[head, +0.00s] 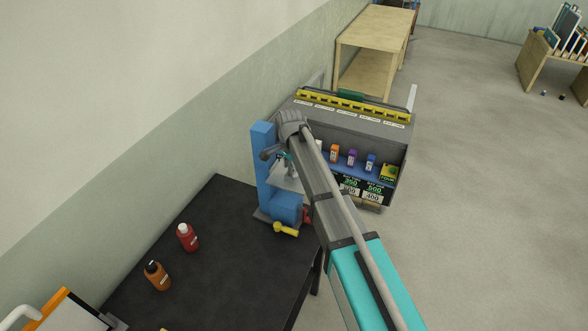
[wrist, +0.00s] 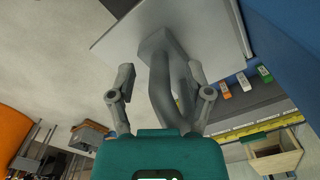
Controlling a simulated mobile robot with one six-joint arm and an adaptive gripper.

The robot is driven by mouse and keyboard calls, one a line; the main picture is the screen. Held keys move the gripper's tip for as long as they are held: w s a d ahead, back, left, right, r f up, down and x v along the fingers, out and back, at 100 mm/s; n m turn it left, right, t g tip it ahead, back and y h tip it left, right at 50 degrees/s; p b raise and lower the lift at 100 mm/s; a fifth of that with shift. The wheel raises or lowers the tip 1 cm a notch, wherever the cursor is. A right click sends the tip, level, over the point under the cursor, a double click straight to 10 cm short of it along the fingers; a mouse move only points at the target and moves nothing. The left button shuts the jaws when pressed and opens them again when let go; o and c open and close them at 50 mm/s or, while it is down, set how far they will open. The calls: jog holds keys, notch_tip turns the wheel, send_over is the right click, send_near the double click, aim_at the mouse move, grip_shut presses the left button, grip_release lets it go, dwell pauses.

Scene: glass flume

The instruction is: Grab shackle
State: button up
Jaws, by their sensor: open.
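A grey looped piece that looks like the shackle (wrist: 163,85) shows in the wrist view, in front of a pale flat plate (wrist: 205,30). Its curved legs run down between the two fingers of my gripper (wrist: 161,85). The gripper is open, one finger on each side of the piece, with a visible gap at each side. Whether a finger touches it I cannot tell. In the head view my gripper (head: 274,155) is small and partly hidden by my arm, beside a blue machine (head: 264,170). I cannot make out the shackle there.
The blue machine stands on the end of a black table (head: 215,250) with a red bottle (head: 187,238) and a brown bottle (head: 157,276). A grey display stand (head: 385,150) with small boxes is just behind my arm. Open floor lies to the right.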

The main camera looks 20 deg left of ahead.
jog(key=shift+c, duration=0.3)
grip_shut()
jog(key=shift+r, duration=0.15)
jog(key=shift+r+p, duration=0.9)
jog(key=shift+p, duration=0.15)
jog(key=s+d+r+p, duration=0.7)
jog(key=s+r+p, duration=0.4)
jog(key=shift+s+d, duration=0.35)
